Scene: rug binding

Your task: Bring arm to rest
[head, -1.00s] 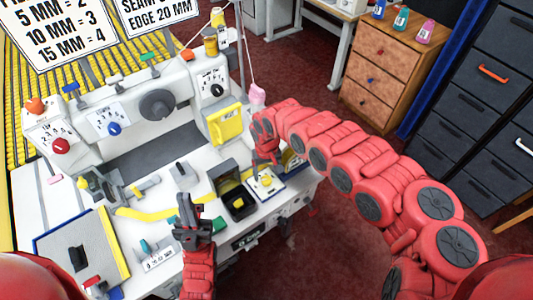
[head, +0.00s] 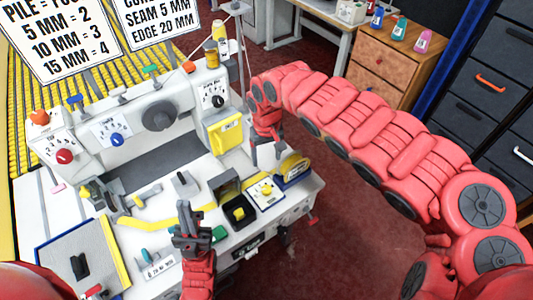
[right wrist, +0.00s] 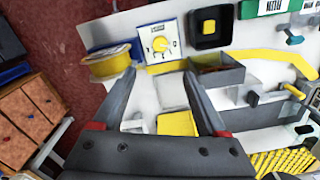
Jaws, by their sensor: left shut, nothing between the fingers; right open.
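My right arm reaches in from the right in the head view, and my right gripper (head: 266,158) hangs open and empty above the right end of the white sewing machine table (head: 215,265). In the right wrist view its two fingers (right wrist: 160,105) stand apart with nothing between them. My left gripper (head: 187,216) is shut and empty over the front of the table, near a small green block (head: 219,233). A dial box with a yellow knob (head: 266,190) and a yellow tape roll (head: 294,167) lie below and right of the right gripper.
The sewing machine (head: 158,118) stands behind, with a yellow panel (head: 226,136). A black tray with a yellow block (head: 238,214) sits between the grippers. A wooden drawer cabinet (head: 377,70) and dark drawers (head: 484,80) stand at the right. Red floor is open beside the table.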

